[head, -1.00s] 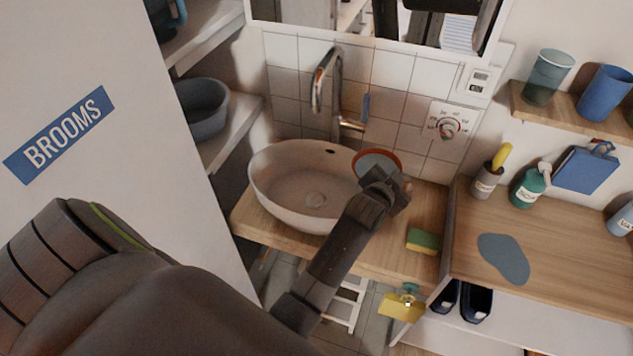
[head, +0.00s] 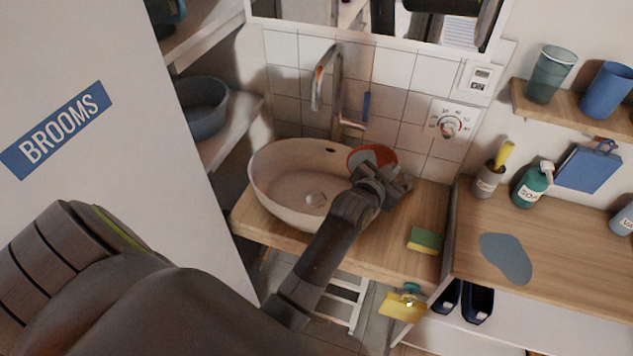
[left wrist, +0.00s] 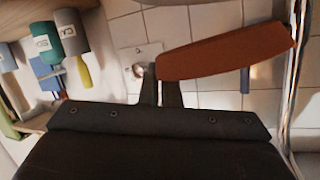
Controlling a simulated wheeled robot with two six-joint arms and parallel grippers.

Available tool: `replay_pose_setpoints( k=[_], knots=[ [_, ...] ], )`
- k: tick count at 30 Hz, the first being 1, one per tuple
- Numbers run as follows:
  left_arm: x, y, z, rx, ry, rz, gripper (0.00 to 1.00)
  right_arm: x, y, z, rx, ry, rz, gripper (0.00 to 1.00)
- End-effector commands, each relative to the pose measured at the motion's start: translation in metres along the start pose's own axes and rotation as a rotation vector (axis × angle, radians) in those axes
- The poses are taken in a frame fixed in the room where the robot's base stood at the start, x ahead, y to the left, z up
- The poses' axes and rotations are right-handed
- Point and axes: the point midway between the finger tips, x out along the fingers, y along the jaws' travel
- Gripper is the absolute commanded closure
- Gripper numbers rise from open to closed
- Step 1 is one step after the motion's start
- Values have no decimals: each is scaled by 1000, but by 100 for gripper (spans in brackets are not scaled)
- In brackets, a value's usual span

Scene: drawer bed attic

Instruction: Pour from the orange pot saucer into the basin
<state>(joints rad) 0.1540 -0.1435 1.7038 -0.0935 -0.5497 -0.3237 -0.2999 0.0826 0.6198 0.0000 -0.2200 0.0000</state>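The orange pot saucer (head: 372,157) is a shallow round dish with an orange rim and a greyish inside in the head view. It is tilted over the right edge of the white oval basin (head: 275,185). My left gripper (head: 378,178) is at the saucer's near side, shut on its rim. In the left wrist view the saucer (left wrist: 225,55) shows edge-on and slanted, with the fingers (left wrist: 162,90) at its left end. Whether anything is left in the saucer cannot be told. My right gripper is not in view.
The tap (head: 330,85) stands behind the basin. A green-yellow sponge (head: 425,240) lies on the wooden counter to the right. A blue-grey flat patch (head: 506,258), a soap bottle (head: 531,187) and a brush holder (head: 489,178) are on the higher right counter.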

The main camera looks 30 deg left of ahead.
Motion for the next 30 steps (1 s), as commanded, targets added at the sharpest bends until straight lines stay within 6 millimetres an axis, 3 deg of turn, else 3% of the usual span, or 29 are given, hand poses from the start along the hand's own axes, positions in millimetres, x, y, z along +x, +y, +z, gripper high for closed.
replay_pose_setpoints(
  k=[30],
  knots=[
    [-12,-18,-6,-111,78,10,100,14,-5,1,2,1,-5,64]
  ],
)
